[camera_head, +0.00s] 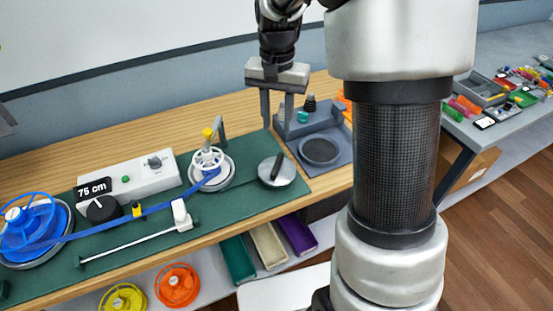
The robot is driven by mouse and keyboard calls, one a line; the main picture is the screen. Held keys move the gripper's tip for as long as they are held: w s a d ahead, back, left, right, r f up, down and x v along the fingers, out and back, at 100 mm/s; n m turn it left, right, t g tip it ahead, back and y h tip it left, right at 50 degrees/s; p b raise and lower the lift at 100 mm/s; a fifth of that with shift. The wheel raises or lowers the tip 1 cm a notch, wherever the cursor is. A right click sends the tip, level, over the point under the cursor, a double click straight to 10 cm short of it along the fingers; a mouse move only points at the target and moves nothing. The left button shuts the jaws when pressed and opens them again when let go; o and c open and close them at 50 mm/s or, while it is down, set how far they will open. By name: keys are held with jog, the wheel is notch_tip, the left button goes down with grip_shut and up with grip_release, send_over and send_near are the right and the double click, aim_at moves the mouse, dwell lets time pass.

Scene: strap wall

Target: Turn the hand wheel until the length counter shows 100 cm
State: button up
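The length counter (93,187) reads 75 cm on a black display at the left of the green mat. A white spoked wheel (208,158) with a yellow knob on its rim sits on a round base; I take it as the hand wheel. A blue strap (110,225) runs from a large blue reel (30,228) at the far left to this wheel. My gripper (277,118) points down with its two fingers apart and nothing between them. In the picture it is right of and above the wheel, clear of it.
A silver disc (283,176) with a dark handle lies right of the wheel. A grey post (218,128) stands behind the wheel. A white box (150,178) with a knob is at left. A grey tray (338,140) sits at right. Orange (177,286) and yellow (123,300) reels are below.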

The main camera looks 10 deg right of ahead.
aim_at(277, 163)
notch_tip(277, 163, down, 14)
jog(key=shift+f+b, duration=0.1)
jog(key=shift+b, duration=0.45)
grip_shut()
